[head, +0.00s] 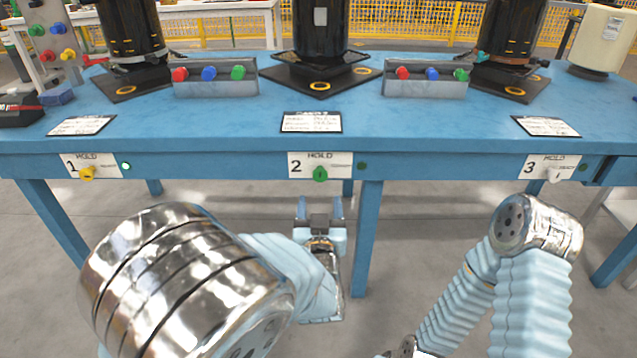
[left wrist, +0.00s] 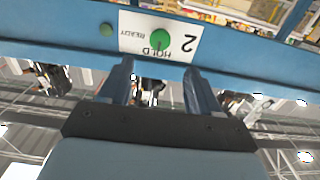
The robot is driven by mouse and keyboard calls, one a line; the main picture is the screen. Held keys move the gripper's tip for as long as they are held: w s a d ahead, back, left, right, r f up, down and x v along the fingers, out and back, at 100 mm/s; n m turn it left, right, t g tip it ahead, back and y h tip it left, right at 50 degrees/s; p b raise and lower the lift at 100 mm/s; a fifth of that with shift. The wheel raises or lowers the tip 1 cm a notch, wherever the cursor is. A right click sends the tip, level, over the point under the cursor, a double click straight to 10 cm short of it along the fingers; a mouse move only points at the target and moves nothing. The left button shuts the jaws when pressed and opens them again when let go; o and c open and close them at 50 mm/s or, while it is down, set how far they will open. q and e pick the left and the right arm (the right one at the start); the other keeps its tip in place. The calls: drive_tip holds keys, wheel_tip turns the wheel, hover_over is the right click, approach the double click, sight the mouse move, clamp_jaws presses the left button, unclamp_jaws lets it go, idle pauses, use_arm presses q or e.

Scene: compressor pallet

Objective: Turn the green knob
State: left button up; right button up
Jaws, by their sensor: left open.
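The green knob (head: 320,174) sits on the white label plate (head: 298,166) marked 2, on the front edge of the blue table. The plate reads HOLD above the knob and READY at its side. In the left wrist view the green knob (left wrist: 160,38) shows upside down, ahead of the fingertips. My left gripper (head: 319,208) is open and empty, below and in front of the knob, apart from it. It also shows in the left wrist view (left wrist: 160,75). My right arm shows at the lower right, but its gripper is not visible.
A yellow knob (head: 87,173) is on plate 1 and a white knob (head: 554,175) on plate 3. A dark green lamp (head: 362,166) is beside plate 2. The blue table (head: 220,125) carries black compressors and trays of coloured knobs. Space below its edge is open around a leg (head: 366,240).

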sight(320, 176)
use_arm(q)
drive_tip(key=w, duration=0.9)
drive_tip(key=shift+c, duration=0.4)
drive_tip(key=c, duration=0.9)
